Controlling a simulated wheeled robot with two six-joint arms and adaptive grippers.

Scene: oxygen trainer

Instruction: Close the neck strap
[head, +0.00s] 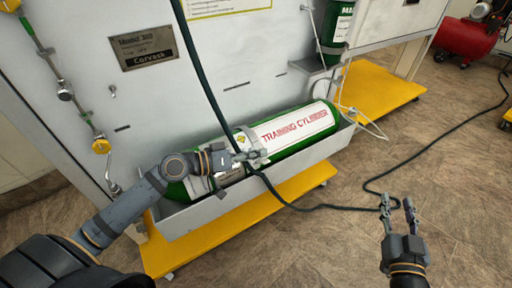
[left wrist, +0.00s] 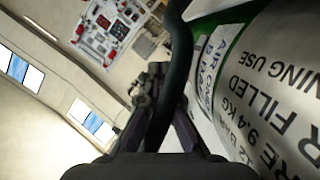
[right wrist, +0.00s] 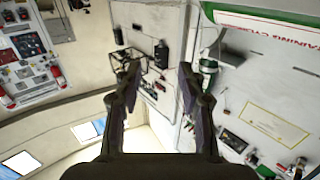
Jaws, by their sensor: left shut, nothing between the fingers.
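The green training cylinder (head: 300,128) with a white label lies on its side in a grey tray. A grey band that looks like the neck strap (head: 243,139) shows across it, beside my left gripper. Whether the strap is closed I cannot tell; the gripper and a hose hide part of it. My left gripper (head: 252,158) is shut and empty, close against the cylinder's front side. In the left wrist view the cylinder (left wrist: 275,85) fills the right side, and the dark hose (left wrist: 180,60) crosses the fingers. My right gripper (head: 397,203) is open and empty, over the floor to the right.
The dark green hose (head: 205,75) hangs from above, passes by my left gripper and runs along the floor. The grey tray (head: 205,212) sits on a yellow base (head: 240,217). A red compressor tank (head: 465,38) stands at back right.

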